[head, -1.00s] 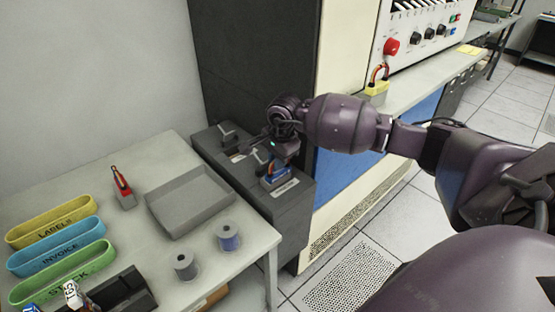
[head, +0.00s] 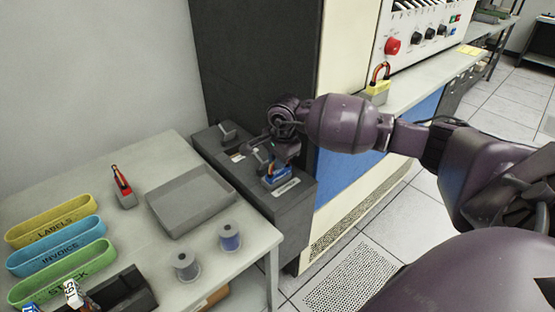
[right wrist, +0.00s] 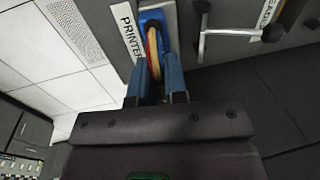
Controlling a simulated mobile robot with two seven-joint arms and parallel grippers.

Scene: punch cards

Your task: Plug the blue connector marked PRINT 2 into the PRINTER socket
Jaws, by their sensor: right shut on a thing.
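The blue connector (head: 276,180) is at the front end of the dark grey socket box (head: 299,207), beside its white label. In the right wrist view the blue connector (right wrist: 153,17) lies next to the PRINTER label (right wrist: 128,32), with a red, orange and yellow wire loop (right wrist: 154,52) behind it. My right gripper (right wrist: 156,82) is shut on the connector, its blue fingers on either side of the wire loop. The socket opening is hidden under the connector, and I cannot tell how deep it sits. Its PRINT 2 marking is not readable. My left gripper is not in view.
A metal lever (right wrist: 240,32) stands beside the connector. Another lever (head: 227,131) is farther back on the box. The left table holds a red connector (head: 123,190), an empty grey tray (head: 190,221), two spools (head: 229,238) and labelled bins (head: 52,231). A cream cabinet stands behind.

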